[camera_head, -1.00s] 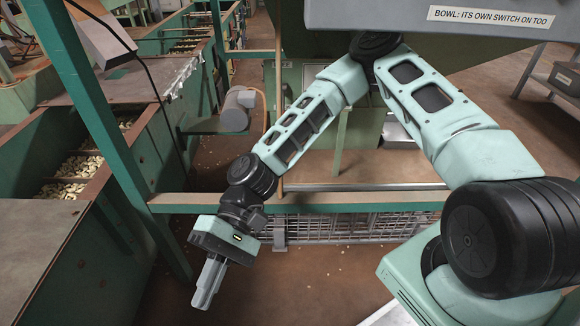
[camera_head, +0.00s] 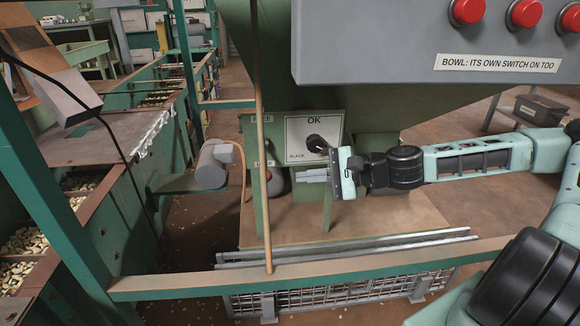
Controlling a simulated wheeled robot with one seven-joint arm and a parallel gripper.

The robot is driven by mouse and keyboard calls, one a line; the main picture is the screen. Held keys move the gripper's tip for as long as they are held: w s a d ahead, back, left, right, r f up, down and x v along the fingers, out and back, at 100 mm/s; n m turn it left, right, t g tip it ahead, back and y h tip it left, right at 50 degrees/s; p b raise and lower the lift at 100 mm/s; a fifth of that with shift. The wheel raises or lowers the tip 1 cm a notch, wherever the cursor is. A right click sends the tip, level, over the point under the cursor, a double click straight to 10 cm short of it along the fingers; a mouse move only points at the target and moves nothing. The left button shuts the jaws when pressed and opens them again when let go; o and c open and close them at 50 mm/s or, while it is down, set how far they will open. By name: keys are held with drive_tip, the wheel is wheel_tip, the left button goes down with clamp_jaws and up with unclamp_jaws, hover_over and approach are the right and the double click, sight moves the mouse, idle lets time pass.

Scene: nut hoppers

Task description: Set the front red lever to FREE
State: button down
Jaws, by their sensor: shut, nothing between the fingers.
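My gripper (camera_head: 302,176) is shut and empty, pointing left in front of the green machine panel, with its wrist and arm reaching in from the right. A green plate lettered FREE (camera_head: 263,119) stands on the panel's left side, partly hidden by a thin upright wooden pole. A second, smaller label (camera_head: 265,163) sits lower on the same strip and is too small to read surely. No lever arm shows clearly.
A white panel with a black knob (camera_head: 316,143), lettered OK and BLACK, is just above my gripper. A grey box (camera_head: 390,50) with red buttons overhangs above. A green-brown rail (camera_head: 190,284) and the wooden pole (camera_head: 265,215) cross in front. Nut bins line the left.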

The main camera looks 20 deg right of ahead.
sight(265, 162)
drive_tip(key=d, duration=0.1)
drive_tip(key=w+d+m, duration=0.1)
drive_tip(key=shift+d+f+t+h, duration=0.1)
drive_tip(key=shift+d+t+h, duration=0.2)
drive_tip(key=shift+t, duration=0.1)
drive_tip(key=b+x, duration=0.4)
drive_tip(key=x, duration=0.6)
drive_tip(key=shift+b, duration=0.35)
drive_tip(key=shift+s+p, duration=0.15)
drive_tip(key=shift+p, duration=0.75)
